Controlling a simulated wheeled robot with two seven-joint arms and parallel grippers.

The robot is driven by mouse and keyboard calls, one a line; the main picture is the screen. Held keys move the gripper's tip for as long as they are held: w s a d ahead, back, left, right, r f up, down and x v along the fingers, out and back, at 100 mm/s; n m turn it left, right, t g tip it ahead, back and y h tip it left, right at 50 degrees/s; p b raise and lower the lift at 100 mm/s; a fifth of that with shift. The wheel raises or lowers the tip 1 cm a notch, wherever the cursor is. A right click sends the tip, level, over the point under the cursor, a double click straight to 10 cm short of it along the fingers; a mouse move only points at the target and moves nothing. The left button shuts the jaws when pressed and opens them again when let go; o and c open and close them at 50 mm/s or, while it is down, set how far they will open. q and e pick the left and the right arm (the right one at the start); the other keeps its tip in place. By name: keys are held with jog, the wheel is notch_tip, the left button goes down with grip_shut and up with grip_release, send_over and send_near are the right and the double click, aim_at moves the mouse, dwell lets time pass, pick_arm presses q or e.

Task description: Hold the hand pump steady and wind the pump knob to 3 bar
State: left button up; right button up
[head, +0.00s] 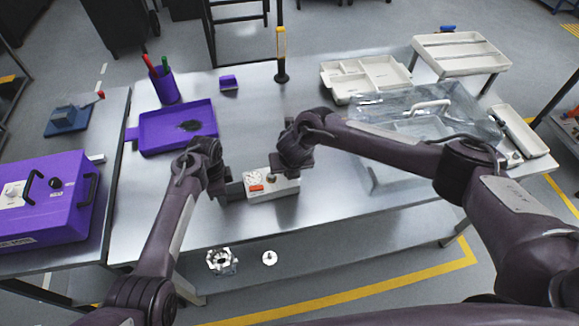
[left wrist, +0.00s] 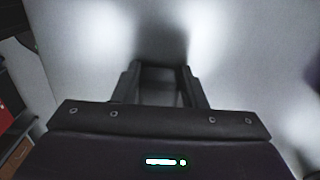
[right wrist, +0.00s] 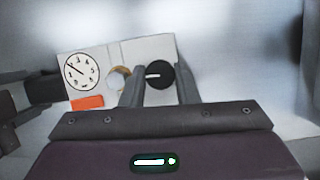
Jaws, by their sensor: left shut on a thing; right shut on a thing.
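The hand pump (head: 272,188) is a pale box on the metal table, with a round gauge and an orange label. My left gripper (head: 221,188) is shut on its dark grip at the left end; in the left wrist view a dark block (left wrist: 160,78) sits between the fingers. My right gripper (head: 296,172) is shut on the pump knob (right wrist: 160,76), a black disc with a white mark, at the right of the pump. The gauge (right wrist: 82,71) shows its needle pointing up-left; the exact value is too small to read. My right gripper hides the knob in the head view.
A purple tray (head: 150,147) and purple pen cup (head: 165,90) stand at back left. A clear lidded bin (head: 400,165) and pale trays (head: 350,90) stand to the right. A purple case (head: 70,225) is on the left bench. The tabletop in front of the pump is clear.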

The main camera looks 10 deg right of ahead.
jog(key=shift+a+m+h, duration=0.1)
jog(key=shift+m+h, duration=0.3)
jog(key=shift+m, duration=0.7)
jog(key=o, duration=1)
jog(key=shift+v, duration=6)
